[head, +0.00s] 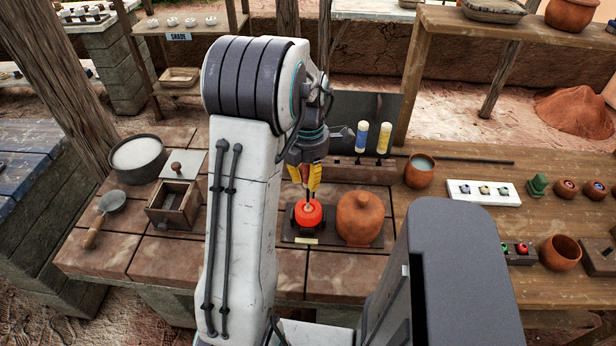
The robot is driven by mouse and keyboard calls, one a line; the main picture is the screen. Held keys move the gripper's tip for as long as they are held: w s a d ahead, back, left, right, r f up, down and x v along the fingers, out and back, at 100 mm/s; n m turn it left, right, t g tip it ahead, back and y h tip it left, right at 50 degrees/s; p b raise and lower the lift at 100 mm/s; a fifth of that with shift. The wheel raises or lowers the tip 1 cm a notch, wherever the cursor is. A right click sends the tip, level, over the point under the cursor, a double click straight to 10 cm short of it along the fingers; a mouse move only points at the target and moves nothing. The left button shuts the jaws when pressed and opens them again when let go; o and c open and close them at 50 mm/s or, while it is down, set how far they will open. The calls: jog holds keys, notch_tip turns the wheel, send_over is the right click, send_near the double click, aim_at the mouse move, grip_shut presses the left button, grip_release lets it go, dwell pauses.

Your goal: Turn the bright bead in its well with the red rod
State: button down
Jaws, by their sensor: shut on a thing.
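My gripper (305,178) has yellow fingers and points down just right of my arm. It is shut on a thin red rod (308,194) that hangs down between the fingers, partly hidden by them. The rod's lower end is over a glowing orange-red round piece (305,219), which looks like the bright bead in its well, on a dark base plate. The rod's tip seems to be at the bead's top, but I cannot tell whether it touches.
A brown clay dome (360,218) stands close right of the bead.

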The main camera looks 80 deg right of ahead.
aim_at(308, 167)
jog(key=shift+n, duration=0.4)
dwell(0.3)
jog(key=shift+r+p, duration=1.45)
jog(key=shift+r, duration=0.4)
jog(key=shift+r+p, duration=1.4)
jog(key=shift+r, duration=0.3)
